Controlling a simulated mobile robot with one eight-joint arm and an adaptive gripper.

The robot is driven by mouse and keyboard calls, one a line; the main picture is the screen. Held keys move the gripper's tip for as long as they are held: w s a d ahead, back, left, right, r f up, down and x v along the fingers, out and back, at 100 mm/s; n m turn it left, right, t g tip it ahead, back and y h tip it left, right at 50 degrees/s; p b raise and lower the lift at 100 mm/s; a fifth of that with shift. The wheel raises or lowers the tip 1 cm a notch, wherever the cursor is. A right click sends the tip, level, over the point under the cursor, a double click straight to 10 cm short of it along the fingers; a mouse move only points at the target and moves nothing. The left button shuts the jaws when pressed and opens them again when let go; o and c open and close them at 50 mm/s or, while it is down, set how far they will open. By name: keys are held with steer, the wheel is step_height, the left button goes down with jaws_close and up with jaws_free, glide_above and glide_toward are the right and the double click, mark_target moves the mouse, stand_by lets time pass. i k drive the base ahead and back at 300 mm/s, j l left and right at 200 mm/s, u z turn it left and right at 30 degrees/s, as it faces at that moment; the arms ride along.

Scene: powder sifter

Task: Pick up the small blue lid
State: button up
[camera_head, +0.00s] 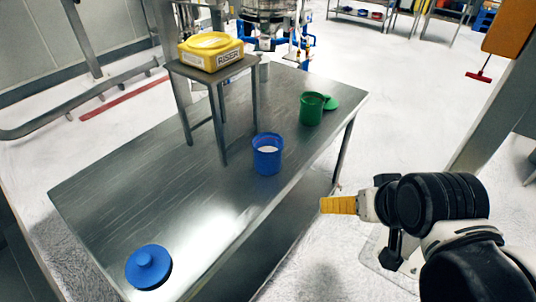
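The small blue lid (149,266) lies on the near left corner of the steel table, with its round knob facing up. An open blue container (267,156) with pale contents stands near the middle of the table. My gripper (325,205) has yellow-orange fingers and is to the right of the table's front edge, pointing left. It is well apart from the lid and touches nothing that I can see. The fingers are seen side-on, so I cannot tell whether they are open or shut.
The steel table (120,205) has free room between lid and container. A green container (312,108) with a green piece (331,102) beside it stands toward the far right. A small raised stand (215,72) bears a yellow box (211,51). Metal machinery (268,10) is behind.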

mark_target(149, 266)
steer(key=j+u, duration=0.1)
steer(key=u, duration=0.75)
steer(key=j+u, duration=0.15)
steer(key=u, duration=0.75)
steer(key=z, duration=1.4)
steer(key=i+j+u, duration=0.1)
steer(key=u, duration=1.3)
